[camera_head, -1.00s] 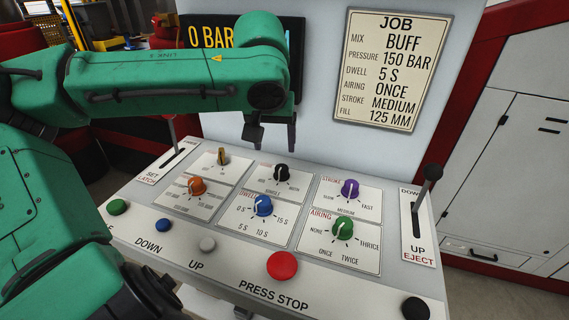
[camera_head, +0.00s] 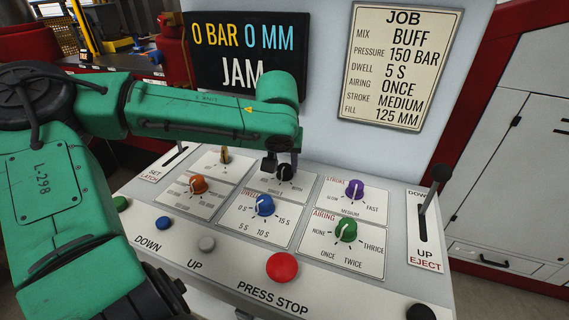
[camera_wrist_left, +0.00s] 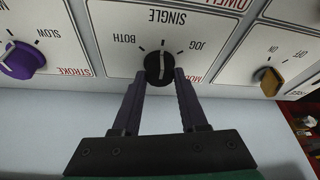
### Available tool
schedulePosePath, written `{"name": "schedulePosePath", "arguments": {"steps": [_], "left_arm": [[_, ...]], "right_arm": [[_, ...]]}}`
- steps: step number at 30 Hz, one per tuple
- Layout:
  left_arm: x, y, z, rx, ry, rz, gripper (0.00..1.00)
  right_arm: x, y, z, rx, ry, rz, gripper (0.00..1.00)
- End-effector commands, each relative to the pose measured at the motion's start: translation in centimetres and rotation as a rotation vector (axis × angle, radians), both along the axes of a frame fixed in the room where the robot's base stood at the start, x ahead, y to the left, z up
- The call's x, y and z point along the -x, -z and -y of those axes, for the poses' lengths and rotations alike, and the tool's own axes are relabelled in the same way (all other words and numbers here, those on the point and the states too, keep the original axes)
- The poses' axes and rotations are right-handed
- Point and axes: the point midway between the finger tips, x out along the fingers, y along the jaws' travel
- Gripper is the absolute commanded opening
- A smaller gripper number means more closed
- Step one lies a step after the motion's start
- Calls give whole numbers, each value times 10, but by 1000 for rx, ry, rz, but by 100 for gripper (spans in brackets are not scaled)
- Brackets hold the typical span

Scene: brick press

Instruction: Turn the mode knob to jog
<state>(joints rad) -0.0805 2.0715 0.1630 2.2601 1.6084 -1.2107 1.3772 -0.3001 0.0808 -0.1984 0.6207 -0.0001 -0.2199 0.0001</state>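The mode knob (camera_head: 284,172) is black and round, on the sloped control panel. It also shows in the left wrist view (camera_wrist_left: 159,69), with the labels BOTH, SINGLE and JOG around it, upside down there. Its pale pointer line looks roughly toward SINGLE; its exact angle is hard to tell. My left gripper (camera_head: 280,162) is down at the knob. In the left wrist view its two fingers (camera_wrist_left: 160,76) stand apart, one on each side of the knob; whether they touch it is unclear. In the head view the gripper hides the JOG label. My right gripper is out of view.
Nearby are a yellow knob (camera_head: 225,156), an orange knob (camera_head: 198,184), a blue knob (camera_head: 264,205), a purple knob (camera_head: 354,189) and a green knob (camera_head: 345,230). A red press stop button (camera_head: 282,267) is in front. The display (camera_head: 235,60) reads JAM. A lever (camera_head: 432,190) stands right.

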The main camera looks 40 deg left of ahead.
Motion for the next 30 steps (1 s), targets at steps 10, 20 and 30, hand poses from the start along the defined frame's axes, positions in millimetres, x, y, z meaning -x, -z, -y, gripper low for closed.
{"name": "schedulePosePath", "arguments": {"steps": [10,20,30], "left_arm": [[0,-4,0,3,64,0,0],[0,-10,0,6,296,2,0],[1,-11,-3,5,599,-2,0]], "right_arm": [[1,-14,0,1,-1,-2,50],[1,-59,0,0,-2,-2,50],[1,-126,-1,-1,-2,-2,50]]}}
